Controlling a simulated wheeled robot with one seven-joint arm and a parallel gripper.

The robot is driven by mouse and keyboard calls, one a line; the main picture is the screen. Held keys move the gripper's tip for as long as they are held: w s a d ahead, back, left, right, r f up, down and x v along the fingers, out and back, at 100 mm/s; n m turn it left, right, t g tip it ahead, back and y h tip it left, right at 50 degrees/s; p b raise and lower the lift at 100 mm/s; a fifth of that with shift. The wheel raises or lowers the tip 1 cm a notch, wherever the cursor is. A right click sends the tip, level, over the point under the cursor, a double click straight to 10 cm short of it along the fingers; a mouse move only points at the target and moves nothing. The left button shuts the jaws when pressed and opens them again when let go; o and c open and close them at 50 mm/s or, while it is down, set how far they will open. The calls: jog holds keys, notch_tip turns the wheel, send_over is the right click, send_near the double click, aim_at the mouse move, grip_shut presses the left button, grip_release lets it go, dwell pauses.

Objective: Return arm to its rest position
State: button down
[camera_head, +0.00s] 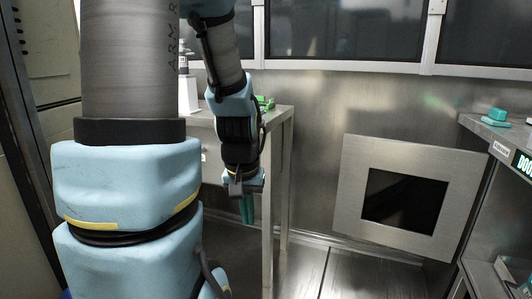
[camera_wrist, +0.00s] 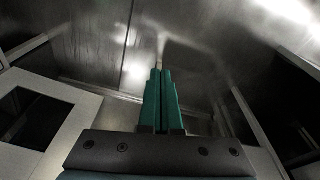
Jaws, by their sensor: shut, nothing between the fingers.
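My gripper (camera_head: 247,209) hangs down at the end of my blue and grey arm in the head view, in front of the metal table's right end. Its green fingers also show in the wrist view (camera_wrist: 161,72), pressed together with nothing between them. The gripper is shut and empty. The fingers point down and look clear of any surface. Part of the table is hidden behind my arm.
A metal table (camera_head: 279,122) with small green items (camera_head: 264,103) stands behind my arm. A metal panel with a dark square window (camera_head: 404,199) is at the back wall. A shelf with a teal object (camera_head: 496,116) is at the right. Floor between is clear.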

jog(key=s+a, duration=0.3)
notch_tip(320, 180, up, 28)
jog(key=p, duration=2.7)
jog(key=shift+w+d, duration=0.2)
jog(key=shift+w, duration=0.2)
